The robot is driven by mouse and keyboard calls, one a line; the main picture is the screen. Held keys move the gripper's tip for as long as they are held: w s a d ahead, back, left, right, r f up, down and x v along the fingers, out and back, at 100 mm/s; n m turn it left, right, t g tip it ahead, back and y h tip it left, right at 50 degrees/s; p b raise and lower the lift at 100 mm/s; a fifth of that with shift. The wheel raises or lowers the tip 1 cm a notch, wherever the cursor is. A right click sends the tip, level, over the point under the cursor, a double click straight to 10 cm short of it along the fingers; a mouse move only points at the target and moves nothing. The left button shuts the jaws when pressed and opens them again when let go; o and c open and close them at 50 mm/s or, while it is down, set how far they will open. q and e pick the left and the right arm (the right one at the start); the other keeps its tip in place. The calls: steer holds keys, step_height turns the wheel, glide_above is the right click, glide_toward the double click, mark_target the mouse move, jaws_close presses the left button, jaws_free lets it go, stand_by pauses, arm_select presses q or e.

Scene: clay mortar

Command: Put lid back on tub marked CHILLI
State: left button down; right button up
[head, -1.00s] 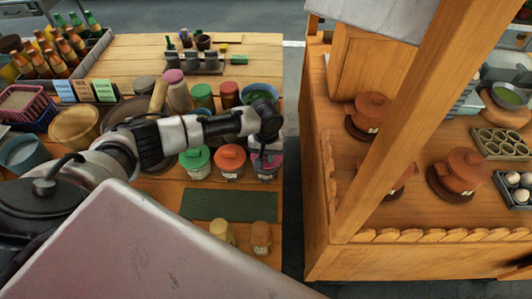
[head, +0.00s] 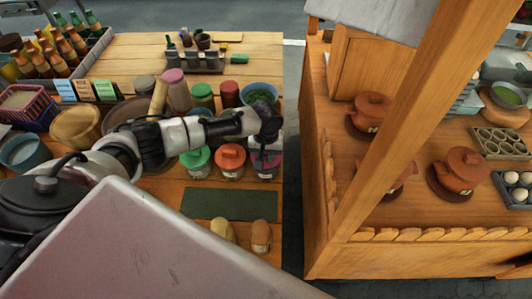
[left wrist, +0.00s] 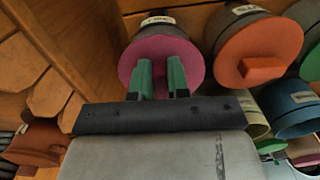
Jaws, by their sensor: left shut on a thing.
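A tub with a magenta lid (head: 268,159) stands at the right end of a row of tubs on the wooden stall. The lid also shows in the left wrist view (left wrist: 190,55), and the tub's pale label (left wrist: 158,20) is too small to read surely. My left gripper (left wrist: 161,75) points down at this lid, its green fingertips shut on the lid's handle. The lid appears to lie over the tub's mouth; I cannot tell whether it is fully seated. In the head view my wrist hides part of it. My right gripper is not in view.
An orange-lidded tub (head: 231,156) and a green-lidded tub (head: 196,158) stand close to the left. A bowl of greens (head: 259,94) is behind. A gap separates a second wooden stall (head: 340,245).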

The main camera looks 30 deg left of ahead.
arm_select(q)
steer(key=shift+p, duration=0.4)
stand_by(0.4)
stand_by(0.4)
steer(key=c, duration=0.5)
jaws_free()
steer(key=shift+c, duration=0.2)
steer(key=shift+r+p, duration=3.55)
steer(key=shift+p, duration=0.45)
jaws_close()
